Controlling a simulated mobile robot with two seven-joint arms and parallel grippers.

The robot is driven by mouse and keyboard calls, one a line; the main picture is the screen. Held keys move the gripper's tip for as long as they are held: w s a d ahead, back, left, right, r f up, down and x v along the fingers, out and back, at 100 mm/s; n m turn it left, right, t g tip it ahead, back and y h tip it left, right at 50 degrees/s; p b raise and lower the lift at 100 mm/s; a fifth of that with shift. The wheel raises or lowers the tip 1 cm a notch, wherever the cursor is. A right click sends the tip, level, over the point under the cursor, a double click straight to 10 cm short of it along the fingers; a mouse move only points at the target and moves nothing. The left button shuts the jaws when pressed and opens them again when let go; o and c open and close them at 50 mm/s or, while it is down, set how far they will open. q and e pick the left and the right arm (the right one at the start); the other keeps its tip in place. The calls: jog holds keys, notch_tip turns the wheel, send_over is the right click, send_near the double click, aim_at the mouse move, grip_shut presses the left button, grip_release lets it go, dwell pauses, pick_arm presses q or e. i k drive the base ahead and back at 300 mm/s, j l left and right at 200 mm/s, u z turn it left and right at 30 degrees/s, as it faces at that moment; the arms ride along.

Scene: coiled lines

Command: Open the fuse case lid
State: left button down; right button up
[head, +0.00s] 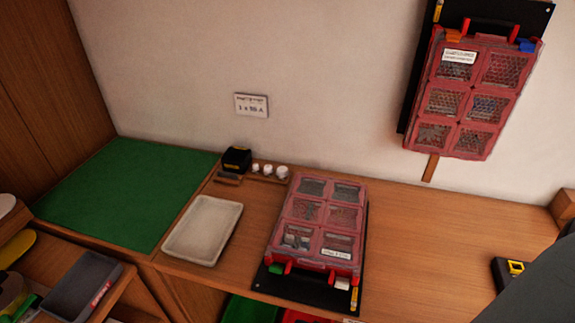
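A red case (309,217) with several clear windowed compartments lies on the wooden worktop, on a black board (300,288). Its handle side faces the near edge, with one green latch (275,268) and one white latch (342,283). A small white label (336,253) is near that side; its text is too small to read. Its lid looks shut. A second, similar red case (468,95) hangs on a black board on the wall, with orange and blue latches and its lid also shut. Neither gripper shows.
A pale empty tray (203,230) and a green mat (130,192) are left of the lying case. A black box (236,159) and small white pieces stand behind. A black-and-yellow object (511,269) and a dark grey shape (541,285) are at right. Worktop between is clear.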

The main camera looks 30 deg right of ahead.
aim_at(325, 210)
jog(key=j+z, duration=0.1)
jog(key=z, duration=0.8)
jog(key=i+j, duration=0.05)
